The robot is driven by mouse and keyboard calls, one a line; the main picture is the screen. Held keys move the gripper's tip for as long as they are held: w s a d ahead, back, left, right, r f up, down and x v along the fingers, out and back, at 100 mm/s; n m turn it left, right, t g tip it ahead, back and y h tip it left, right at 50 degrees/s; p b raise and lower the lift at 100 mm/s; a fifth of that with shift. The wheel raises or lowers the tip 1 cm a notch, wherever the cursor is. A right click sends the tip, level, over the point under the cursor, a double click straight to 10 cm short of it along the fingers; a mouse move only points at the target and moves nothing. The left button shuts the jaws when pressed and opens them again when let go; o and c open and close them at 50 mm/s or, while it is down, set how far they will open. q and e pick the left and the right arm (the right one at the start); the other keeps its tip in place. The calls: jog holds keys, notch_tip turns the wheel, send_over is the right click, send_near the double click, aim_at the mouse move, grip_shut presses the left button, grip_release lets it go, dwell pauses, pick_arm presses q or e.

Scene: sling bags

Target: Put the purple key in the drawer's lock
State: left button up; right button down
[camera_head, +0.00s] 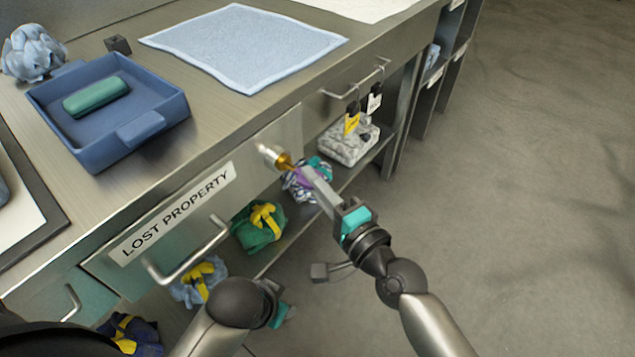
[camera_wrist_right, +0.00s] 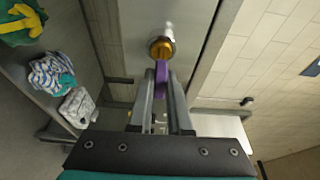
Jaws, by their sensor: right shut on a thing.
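The purple key (camera_head: 305,176) is pinched between the fingertips of my right gripper (camera_head: 308,178). In the right wrist view the key (camera_wrist_right: 161,72) sits between the two fingers (camera_wrist_right: 162,88) and points at the lock. The drawer's lock (camera_head: 272,155) is a silver and gold cylinder on the drawer front (camera_head: 245,165), right of its label. In the right wrist view the key's far end meets the lower edge of the gold lock (camera_wrist_right: 161,46). I cannot tell if it is inside. My left gripper (camera_head: 279,314) is low in the head view, with its fingers hidden.
The drawer's bar handle (camera_head: 188,250) sticks out left of the lock. Tied cloth bundles, green (camera_head: 258,226) and blue (camera_head: 198,280), lie on the shelf below. Another bar handle with hanging tags (camera_head: 352,120) is farther right. The floor at right is clear.

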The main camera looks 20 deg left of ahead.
jog(key=shift+w+a, duration=0.25)
jog(key=shift+a, duration=0.45)
jog(key=c, duration=0.8)
grip_release()
pick_arm(q)
jog(key=shift+r+b, duration=0.35)
pick_arm(e)
jog(key=v, duration=1.5)
jog(key=shift+s+d, duration=0.1)
jog(key=shift+s, duration=0.05)
